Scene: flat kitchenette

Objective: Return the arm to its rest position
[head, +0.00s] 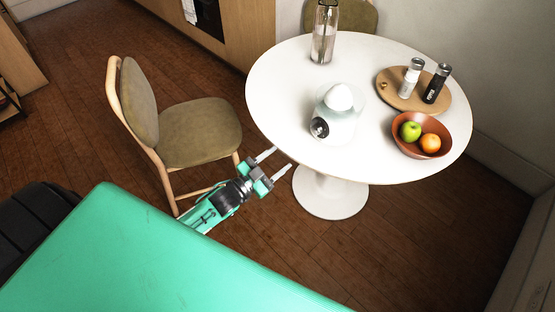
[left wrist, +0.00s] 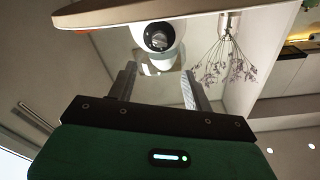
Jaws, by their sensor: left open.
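My left gripper (head: 282,159) is open and empty, with its two pale fingers spread apart. It is beside the near left edge of the round white table (head: 285,90) in the head view. In the left wrist view, the open fingers (left wrist: 158,75) show with the table edge (left wrist: 180,12) across the top, and that picture looks upside down. A white rounded jug-like object (head: 340,112) with a dark round part stands on the table beyond the fingers, apart from them. It also shows in the left wrist view (left wrist: 160,55). My right gripper is not in view.
A chair (head: 200,133) with an olive seat stands left of the table, close to my left arm. The table holds a glass bottle (head: 324,35), a round wooden board (head: 392,92) with two shakers, and a fruit bowl (head: 408,148). Floor (head: 400,235) is clear at the lower right.

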